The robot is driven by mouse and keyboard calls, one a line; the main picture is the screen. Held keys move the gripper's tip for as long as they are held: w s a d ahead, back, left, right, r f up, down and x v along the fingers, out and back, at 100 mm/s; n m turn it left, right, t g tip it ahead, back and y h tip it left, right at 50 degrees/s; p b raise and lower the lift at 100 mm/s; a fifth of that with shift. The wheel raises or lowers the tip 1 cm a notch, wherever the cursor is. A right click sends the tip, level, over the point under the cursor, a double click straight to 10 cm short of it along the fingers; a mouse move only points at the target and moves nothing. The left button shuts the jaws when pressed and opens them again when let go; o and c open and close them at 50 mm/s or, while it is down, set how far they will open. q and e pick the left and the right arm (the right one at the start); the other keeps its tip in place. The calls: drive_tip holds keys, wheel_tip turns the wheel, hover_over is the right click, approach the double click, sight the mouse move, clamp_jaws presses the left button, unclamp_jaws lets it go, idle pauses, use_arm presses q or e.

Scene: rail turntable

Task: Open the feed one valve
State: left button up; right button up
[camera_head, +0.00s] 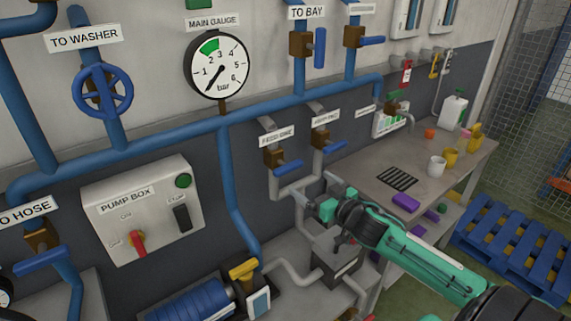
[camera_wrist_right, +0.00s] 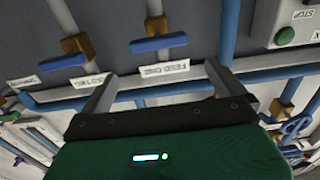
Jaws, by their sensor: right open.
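The feed one valve has a brass body (camera_head: 274,158) and a blue lever handle (camera_head: 289,168), on a grey pipe under the "FEED ONE" label (camera_head: 277,137). The handle lies across the pipe. My right gripper (camera_head: 313,190) is open and empty, in front of and just below the handle. In the right wrist view, which is turned over, the blue handle (camera_wrist_right: 151,43) and the label (camera_wrist_right: 165,69) show beyond the two spread fingers (camera_wrist_right: 157,82). The fingers appear apart from the handle. My left gripper is not in view.
A similar valve with a blue handle (camera_head: 330,143) sits close on the right. The pump box (camera_head: 143,210) is on the wall to the left. Below stand a grey box (camera_head: 336,262) and a blue motor (camera_head: 195,302). A table (camera_head: 375,172) with cups is to the right.

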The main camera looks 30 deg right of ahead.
sight(291, 168)
drive_tip(key=w+p, duration=0.1)
drive_tip(key=w, duration=0.2)
drive_tip(key=w+p, duration=0.1)
drive_tip(key=w, duration=0.2)
drive_tip(key=w+p, duration=0.1)
drive_tip(key=w, duration=0.3)
drive_tip(key=shift+a, duration=0.25)
drive_tip(key=shift+w+a+f, duration=0.1)
drive_tip(key=shift+w, duration=0.85)
drive_tip(key=c, duration=0.6)
